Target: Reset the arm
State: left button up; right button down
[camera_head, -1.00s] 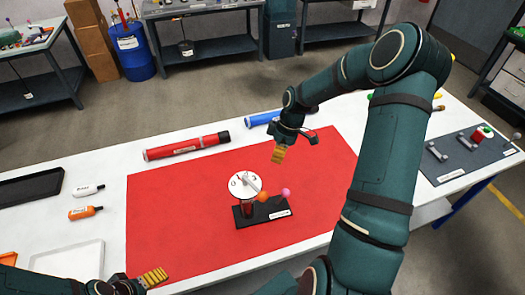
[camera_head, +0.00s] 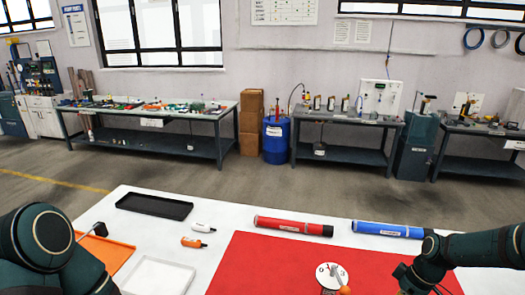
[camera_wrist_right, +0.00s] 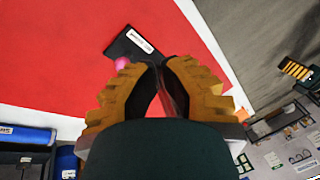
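My right arm (camera_head: 475,250) comes in from the right edge in the head view, and its gripper is cut off or hidden near the bottom. In the right wrist view my right gripper (camera_wrist_right: 160,62) has its yellow fingertips together, with nothing clearly held. Beyond them lie a black base with a white label (camera_wrist_right: 130,45) and a pink ball (camera_wrist_right: 122,64), apparently not gripped. My left arm (camera_head: 45,245) is folded at the lower left of the head view. Yellow ridged fingers, seemingly my left gripper (camera_wrist_right: 297,70), show in the right wrist view.
On the white table are a red mat (camera_head: 255,270), a white disc with an orange ball (camera_head: 332,275), a red tube (camera_head: 292,226), a blue tube (camera_head: 388,229), two small bottles, a black tray (camera_head: 155,206), a white tray (camera_head: 160,277) and an orange tray (camera_head: 108,252).

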jog(key=s+a+f+m, duration=0.1)
jog(key=a+f, duration=0.3)
jog(key=a, duration=0.2)
jog(key=s+a+f+m, duration=0.1)
jog(key=a+f+m, duration=0.1)
jog(key=a+f, duration=0.2)
jog(key=s+a+f+m+y, duration=0.1)
jog(key=s+a+f+m, duration=0.1)
jog(key=a+f, duration=0.2)
jog(key=shift+a+f, duration=0.1)
jog(key=shift+a, duration=1.75)
jog(key=s+a+f+m, duration=0.3)
jog(key=s+a, duration=0.2)
jog(key=s, duration=0.2)
jog(key=s+a+f+m, duration=0.2)
jog(key=s+a+m, duration=0.15)
jog(key=s, duration=0.25)
pick_arm(q)
notch_tip(320, 180, down, 9)
jog(key=b, duration=0.8)
jog(key=shift+s+d, duration=0.25)
jog(key=shift+s, duration=0.2)
pick_arm(e)
jog(key=w+a+f+n+t, duration=0.2)
jog(key=w+f, duration=0.1)
jog(key=w, duration=0.3)
jog(key=shift+w+a+h, duration=0.4)
